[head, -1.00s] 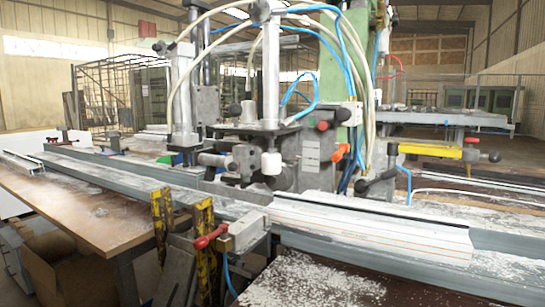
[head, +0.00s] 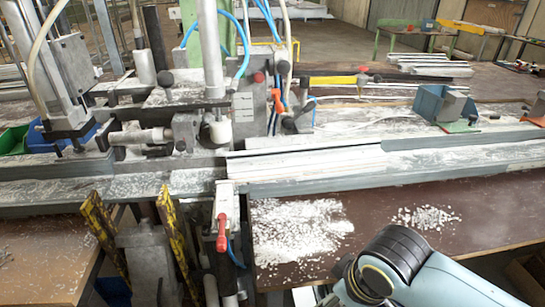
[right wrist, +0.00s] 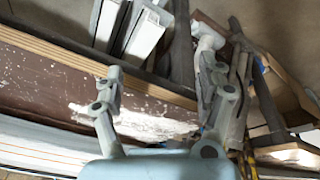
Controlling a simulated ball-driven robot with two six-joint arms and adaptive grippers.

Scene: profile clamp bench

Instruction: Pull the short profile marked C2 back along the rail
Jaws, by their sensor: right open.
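A short white profile (head: 305,165) lies along the grey rail (head: 460,157) in the middle of the head view, right of the clamp machine. No C2 mark can be read on it. A long white profile-like strip (right wrist: 40,143) runs along the lower left of the right wrist view; I cannot tell whether it is the same piece. My right gripper (right wrist: 161,72) is open, with nothing between its fingers, above the brown bench top. In the head view only part of my right arm shows, at the bottom right. My left gripper is in neither view.
The clamp machine (head: 200,125) stands behind the rail. A red-handled valve (head: 222,235) and yellow-black posts (head: 105,230) stand in front. White granules (head: 295,230) cover part of the brown bench (head: 370,215). A blue bin (head: 440,105) stands behind the rail at right.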

